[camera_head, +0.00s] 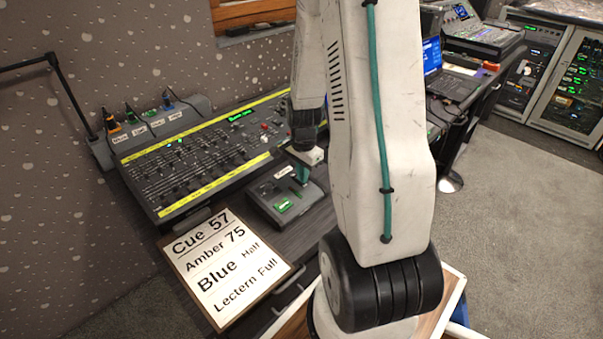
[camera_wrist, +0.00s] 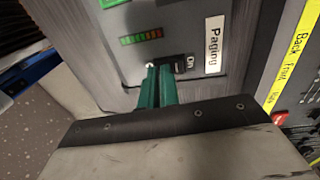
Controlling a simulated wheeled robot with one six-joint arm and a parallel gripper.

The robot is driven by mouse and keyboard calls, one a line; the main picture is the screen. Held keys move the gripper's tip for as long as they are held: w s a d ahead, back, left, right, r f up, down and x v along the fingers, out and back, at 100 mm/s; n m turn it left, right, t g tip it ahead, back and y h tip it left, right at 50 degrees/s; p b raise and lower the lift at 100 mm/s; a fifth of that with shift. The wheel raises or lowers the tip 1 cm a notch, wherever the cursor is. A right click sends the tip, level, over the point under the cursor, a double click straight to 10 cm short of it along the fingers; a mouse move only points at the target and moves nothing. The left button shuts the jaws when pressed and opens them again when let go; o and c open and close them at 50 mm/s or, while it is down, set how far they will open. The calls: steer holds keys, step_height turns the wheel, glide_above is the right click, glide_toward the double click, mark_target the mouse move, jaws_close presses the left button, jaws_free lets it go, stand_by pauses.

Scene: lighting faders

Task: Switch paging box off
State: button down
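The paging box (camera_head: 267,207) is a dark box on the desk beside the lighting console. In the wrist view its grey top (camera_wrist: 190,20) carries a white "Paging" label (camera_wrist: 213,45), a row of green-to-red lights (camera_wrist: 141,37) and a small black switch (camera_wrist: 178,61) marked "On". My gripper (camera_wrist: 158,70) has its green fingers side by side and shut, with the tips at the switch's left end. I cannot tell whether they touch it, and they partly hide it. In the head view my gripper (camera_head: 303,176) is over the box's back part.
The fader console (camera_head: 200,150) with yellow strips lies behind the box. A cue card (camera_head: 222,265) reading "Cue 57, Amber 75, Blue Half, Lectern Full" lies in front left. Small labelled boxes (camera_head: 158,118) stand behind the console. A laptop (camera_head: 450,82) is at the right.

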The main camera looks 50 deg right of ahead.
steer(key=shift+s+a+f, duration=0.15)
steer(key=shift+s+f, duration=0.15)
steer(key=shift+f, duration=0.15)
steer(key=shift+w+r, duration=0.2)
steer(key=shift+w, duration=0.5)
steer(key=shift+w+r, duration=0.15)
steer(key=shift+r, duration=0.3)
step_height(320, 180, up, 14)
steer(key=s, duration=0.1)
steer(key=shift+s+f, duration=0.15)
steer(key=shift+s, duration=0.2)
steer(key=shift+w, duration=0.45)
